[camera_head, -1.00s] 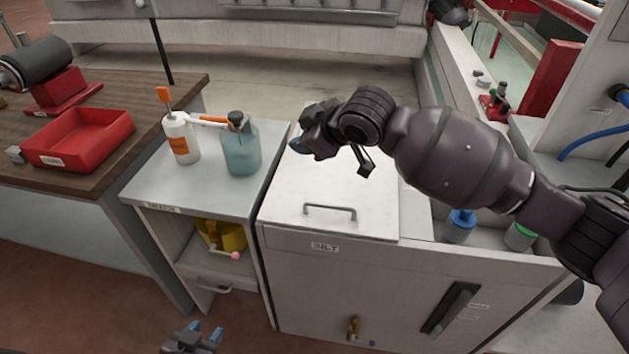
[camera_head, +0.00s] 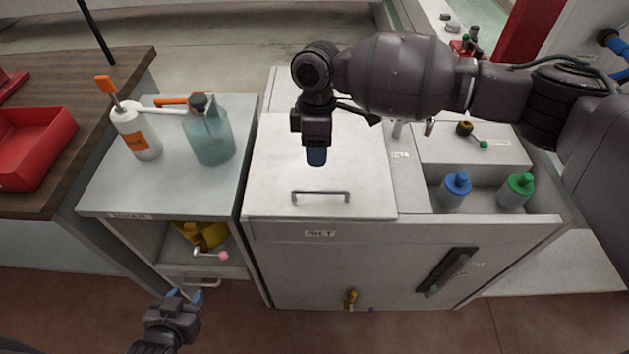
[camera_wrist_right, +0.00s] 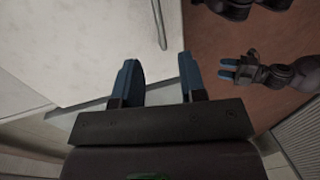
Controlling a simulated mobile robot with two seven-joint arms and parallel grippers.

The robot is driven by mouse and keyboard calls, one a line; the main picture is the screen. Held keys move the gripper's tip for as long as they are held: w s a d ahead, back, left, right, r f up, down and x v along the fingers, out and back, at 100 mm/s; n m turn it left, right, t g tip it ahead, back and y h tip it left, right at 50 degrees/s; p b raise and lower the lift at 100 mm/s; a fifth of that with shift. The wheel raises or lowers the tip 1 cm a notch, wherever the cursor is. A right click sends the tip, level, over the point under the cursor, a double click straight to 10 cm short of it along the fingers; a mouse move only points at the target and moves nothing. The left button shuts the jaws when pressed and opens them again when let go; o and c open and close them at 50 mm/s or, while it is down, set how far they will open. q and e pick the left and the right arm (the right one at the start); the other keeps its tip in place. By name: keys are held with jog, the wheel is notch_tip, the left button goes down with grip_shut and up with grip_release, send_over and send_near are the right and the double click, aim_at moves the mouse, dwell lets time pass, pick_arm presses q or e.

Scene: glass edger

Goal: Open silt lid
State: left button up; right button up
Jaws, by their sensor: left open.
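The silt lid (camera_head: 270,165) is a flat white panel lying closed on top of the cabinet labelled SILT. Its grey bar handle (camera_head: 320,194) runs along the front edge. My right gripper (camera_head: 316,162) points down above the lid, behind the handle and apart from it. Its blue fingers are spread with nothing between them in the right wrist view (camera_wrist_right: 160,78), where part of the lid (camera_wrist_right: 75,40) and the handle (camera_wrist_right: 160,25) show beyond the fingertips. My left gripper (camera_head: 184,297) is open and empty, low in front of the side cabinet.
A side cabinet (camera_head: 110,190) to the left carries a white bottle (camera_head: 135,135) and a teal bottle (camera_head: 209,140). A red tray (camera_head: 35,150) is on the wooden bench. Blue-capped (camera_head: 455,190) and green-capped (camera_head: 516,190) bottles stand in a recess right of the lid.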

aim_at(315, 190)
jog(key=f, duration=0.3)
jog(key=s+f, duration=0.1)
jog(key=f, duration=0.5)
jog(key=shift+s+a, duration=0.1)
jog(key=shift+s, duration=0.2)
grip_shut()
